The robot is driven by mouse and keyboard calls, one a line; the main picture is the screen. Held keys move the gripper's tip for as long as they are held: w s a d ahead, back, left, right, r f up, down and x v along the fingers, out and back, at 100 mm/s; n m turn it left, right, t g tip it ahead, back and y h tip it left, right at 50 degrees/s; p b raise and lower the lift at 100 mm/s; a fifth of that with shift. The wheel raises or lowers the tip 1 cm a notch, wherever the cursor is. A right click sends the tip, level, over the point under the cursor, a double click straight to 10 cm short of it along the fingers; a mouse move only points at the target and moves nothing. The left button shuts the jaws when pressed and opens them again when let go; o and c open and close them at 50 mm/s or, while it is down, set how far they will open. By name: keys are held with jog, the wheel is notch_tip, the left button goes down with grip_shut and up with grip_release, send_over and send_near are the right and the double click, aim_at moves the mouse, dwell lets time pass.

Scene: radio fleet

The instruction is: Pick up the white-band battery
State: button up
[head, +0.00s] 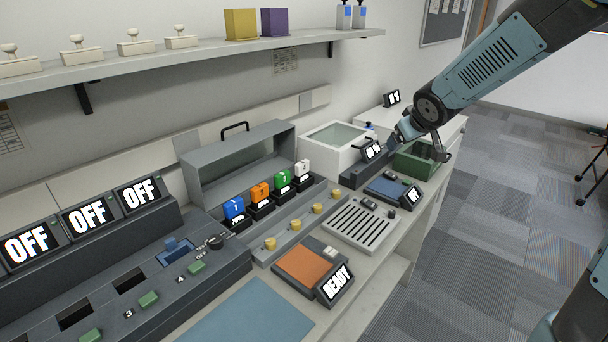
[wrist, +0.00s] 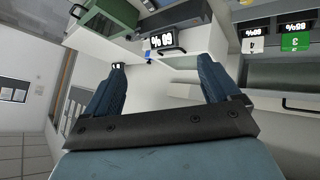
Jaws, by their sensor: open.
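The white-band battery (head: 302,168) stands at the far right end of a row of batteries, in a dark charger slot with a small display. It also shows upside down in the wrist view (wrist: 257,46), at the upper right beside the green-band battery (wrist: 296,41). My gripper (head: 421,142) is open and empty, high over the far right of the bench near a green bin, well to the right of the battery. In the wrist view my two blue fingers (wrist: 162,75) stand wide apart with nothing between them.
Green (head: 282,178), orange (head: 260,192) and blue (head: 234,208) batteries stand left of the white one. A raised grey lid (head: 240,155) is behind the row; yellow knobs (head: 302,224) are in front. A white box (head: 338,141) and green bin (head: 414,165) stand to the right.

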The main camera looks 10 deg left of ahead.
jog(key=w+a+f+n+y, duration=0.35)
jog(key=w+a+f, duration=0.25)
jog(key=a+f, duration=0.3)
jog(key=n+g+y, duration=0.2)
jog(key=g+y, duration=0.1)
jog(key=y, duration=0.3)
send_near(305, 164)
jog(key=x, duration=0.4)
jog(key=f+x, duration=0.1)
jog(key=x, duration=0.1)
jog(key=shift+s+d, duration=0.1)
jog(key=shift+s, duration=0.15)
jog(key=shift+r+x, duration=0.2)
jog(key=shift+x, duration=1.15)
jog(key=shift+r+x, duration=0.2)
jog(key=shift+x, duration=1.2)
jog(key=c, duration=1.1)
jog(key=shift+w+r, duration=0.1)
jog(key=shift+c, duration=0.2)
